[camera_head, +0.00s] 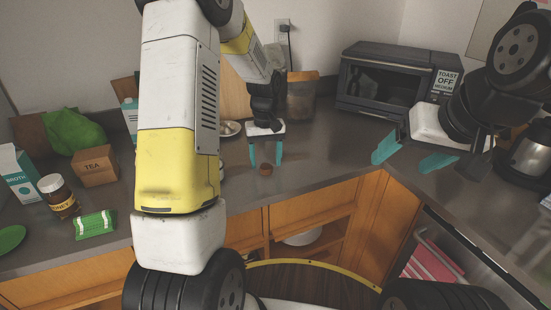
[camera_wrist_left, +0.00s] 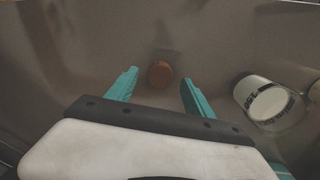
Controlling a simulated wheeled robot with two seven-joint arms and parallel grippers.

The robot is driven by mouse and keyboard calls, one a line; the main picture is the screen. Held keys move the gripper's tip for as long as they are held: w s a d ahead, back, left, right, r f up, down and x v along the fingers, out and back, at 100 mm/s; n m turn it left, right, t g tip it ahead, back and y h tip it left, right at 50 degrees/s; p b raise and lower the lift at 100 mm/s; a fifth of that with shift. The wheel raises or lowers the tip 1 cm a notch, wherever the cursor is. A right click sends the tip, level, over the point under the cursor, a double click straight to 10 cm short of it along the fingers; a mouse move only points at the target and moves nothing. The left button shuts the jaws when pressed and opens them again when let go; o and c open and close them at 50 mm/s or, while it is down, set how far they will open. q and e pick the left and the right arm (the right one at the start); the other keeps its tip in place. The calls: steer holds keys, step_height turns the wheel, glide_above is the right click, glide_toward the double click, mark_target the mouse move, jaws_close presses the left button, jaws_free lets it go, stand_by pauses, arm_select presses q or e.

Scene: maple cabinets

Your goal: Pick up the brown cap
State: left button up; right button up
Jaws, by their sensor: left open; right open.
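The brown cap (camera_head: 265,169) is a small round piece on the grey counter near its front edge. In the left wrist view the brown cap (camera_wrist_left: 160,74) lies between the lines of my two teal fingers, just beyond their tips. My left gripper (camera_head: 265,162) is open and points down at the counter around the cap's place; it also shows in the left wrist view (camera_wrist_left: 158,82) with nothing between its fingers. I cannot tell how high the fingertips are above the counter. My right gripper (camera_head: 411,160) is open and empty over the right part of the counter, in front of the toaster oven.
A white mug (camera_wrist_left: 266,101) stands right of my left gripper in the wrist view. A toaster oven (camera_head: 384,82) stands at the back right. A tea box (camera_head: 95,166), honey jar (camera_head: 58,195), broth carton (camera_head: 17,174) and green packet (camera_head: 95,224) stand at left. Counter right of the cap is clear.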

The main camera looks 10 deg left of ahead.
arm_select(q)
steer(key=shift+f, duration=0.75)
jaws_close()
steer(key=shift+r, duration=0.15)
steer(key=shift+r, duration=0.55)
step_height(320, 180, up, 2)
steer(key=shift+r, duration=0.15)
steer(key=s+d, duration=0.3)
steer(key=s, duration=0.4)
steer(key=s+d+r, duration=0.1)
steer(key=s+d, duration=0.2)
steer(key=s, duration=0.4)
steer(key=shift+s+r, duration=0.2)
steer(key=shift+s, duration=0.2)
steer(key=shift+d, duration=0.1)
